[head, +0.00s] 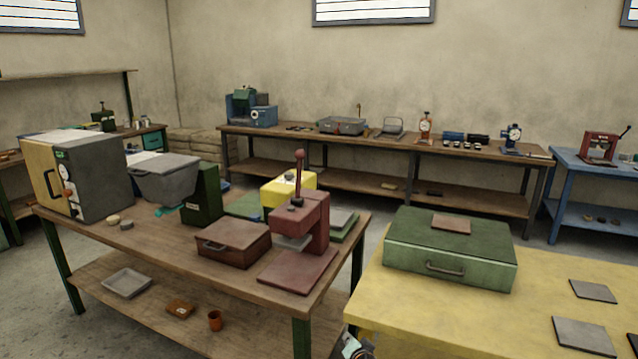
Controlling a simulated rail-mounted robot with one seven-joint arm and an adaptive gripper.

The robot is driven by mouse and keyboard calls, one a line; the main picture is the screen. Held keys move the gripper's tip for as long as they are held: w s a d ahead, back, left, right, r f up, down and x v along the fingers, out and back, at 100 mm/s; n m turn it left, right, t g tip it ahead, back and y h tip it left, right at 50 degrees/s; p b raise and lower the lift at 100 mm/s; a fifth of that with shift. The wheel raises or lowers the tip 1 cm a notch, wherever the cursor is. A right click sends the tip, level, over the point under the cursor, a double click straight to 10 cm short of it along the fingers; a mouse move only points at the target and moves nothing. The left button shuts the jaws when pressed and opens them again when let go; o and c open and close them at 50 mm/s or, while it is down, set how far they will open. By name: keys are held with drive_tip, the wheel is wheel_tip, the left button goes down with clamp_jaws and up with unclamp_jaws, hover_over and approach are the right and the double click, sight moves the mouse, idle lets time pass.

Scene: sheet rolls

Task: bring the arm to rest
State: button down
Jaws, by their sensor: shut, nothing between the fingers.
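My gripper's fingers cannot be made out in the head view. A small grey and dark mechanical piece shows at the bottom edge, by the left corner of the yellow table (440,312). It may be part of my arm, but too little of it shows to tell. No sheet or other object is seen held.
The wooden bench (165,258) bears a maroon press (312,222), a brown case (233,243) and a grey-sided machine (98,175). The yellow table bears a green case (450,262) and dark plates (583,336). A narrow floor gap separates them; another bench (380,150) lines the back wall.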

drive_tip(key=s+d+f+n+g, duration=0.1)
drive_tip(key=s+f+n+g, duration=0.3)
drive_tip(key=s+f+g, duration=1.3)
drive_tip(key=s+d+f+g+h, duration=0.1)
drive_tip(key=s+f, duration=0.4)
drive_tip(key=s, duration=0.6)
drive_tip(key=s+d+f+n+g, duration=0.1)
drive_tip(key=s+d+f, duration=0.2)
drive_tip(key=s, duration=0.9)
drive_tip(key=s+d+f+n+h, duration=0.1)
drive_tip(key=s+d+f, duration=0.2)
drive_tip(key=s+f, duration=0.4)
drive_tip(key=s, duration=0.5)
drive_tip(key=shift+f+g+h, duration=0.25)
drive_tip(key=shift+g+h, duration=0.05)
drive_tip(key=shift+g, duration=0.1)
